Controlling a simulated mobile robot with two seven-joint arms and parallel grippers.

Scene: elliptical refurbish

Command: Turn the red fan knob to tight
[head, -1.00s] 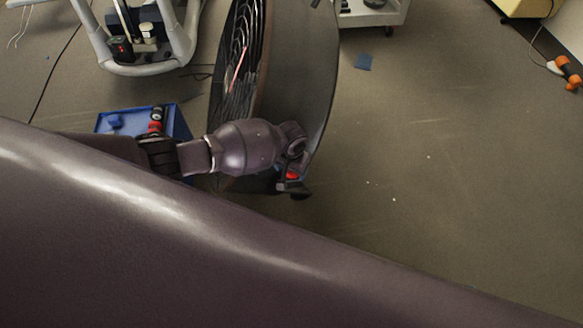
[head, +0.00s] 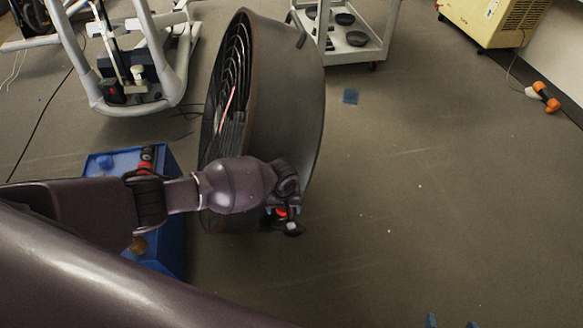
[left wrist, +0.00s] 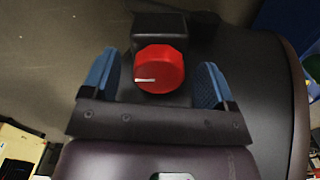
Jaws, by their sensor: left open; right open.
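The large dark round fan (head: 285,100) stands on the floor in the middle of the head view. Its red knob (head: 281,213) is on the fan's near side, mostly hidden by my left arm. In the left wrist view the red knob (left wrist: 160,70) is faceted, with a white mark pointing left. My left gripper (head: 283,212) is open at the knob. In the left wrist view its blue fingertips (left wrist: 157,80) stand either side of the knob with visible gaps. Only the blue fingertips of my right gripper (head: 452,322) show at the bottom edge, apart and empty.
A blue box (head: 170,255) with items on it stands left of the fan, beneath my left arm. A white exercise machine (head: 130,95) is behind left. A white shelf cart (head: 352,50) and a yellow unit (head: 490,22) stand at the back. The floor on the right is mostly clear.

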